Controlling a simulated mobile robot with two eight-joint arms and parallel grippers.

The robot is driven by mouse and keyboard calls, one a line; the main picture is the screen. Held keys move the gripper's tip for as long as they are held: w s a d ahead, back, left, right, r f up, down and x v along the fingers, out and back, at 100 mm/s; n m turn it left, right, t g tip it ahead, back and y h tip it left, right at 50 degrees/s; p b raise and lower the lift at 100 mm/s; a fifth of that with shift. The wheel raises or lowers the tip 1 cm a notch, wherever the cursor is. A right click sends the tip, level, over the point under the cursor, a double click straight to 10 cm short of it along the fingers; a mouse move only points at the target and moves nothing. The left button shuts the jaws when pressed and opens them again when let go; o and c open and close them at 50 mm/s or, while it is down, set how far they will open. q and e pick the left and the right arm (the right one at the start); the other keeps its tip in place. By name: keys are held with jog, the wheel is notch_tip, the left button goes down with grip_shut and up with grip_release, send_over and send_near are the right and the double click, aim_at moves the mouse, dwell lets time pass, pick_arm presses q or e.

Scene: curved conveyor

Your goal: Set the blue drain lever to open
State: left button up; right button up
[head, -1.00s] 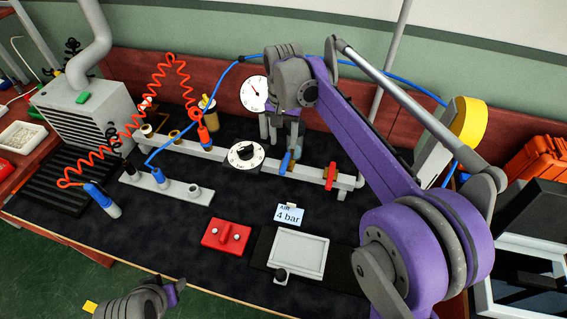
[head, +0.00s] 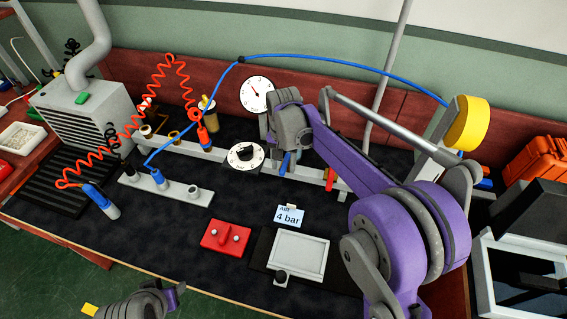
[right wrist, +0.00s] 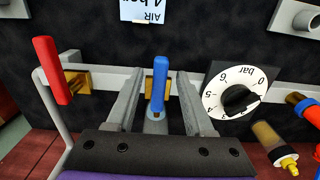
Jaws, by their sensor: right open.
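The blue drain lever (head: 285,164) sits on the pipe of the manifold, right of the black-and-white dial, and is partly hidden by my right gripper in the head view. In the right wrist view the blue lever (right wrist: 160,82) stands crosswise to the pipe, its handle pointing toward the AIR 4 bar card. My right gripper (right wrist: 158,100) is open, one finger on each side of the lever with a gap on both sides. In the head view my right gripper (head: 287,150) is over the pipe. My left gripper (head: 176,290) is low at the front edge, its jaws unclear.
A red lever (right wrist: 50,70) is on the same pipe beside the right gripper. The dial knob (right wrist: 235,92) is on the other side. A pressure gauge (head: 257,94) stands behind.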

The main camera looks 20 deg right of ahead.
grip_shut()
dwell(1.3)
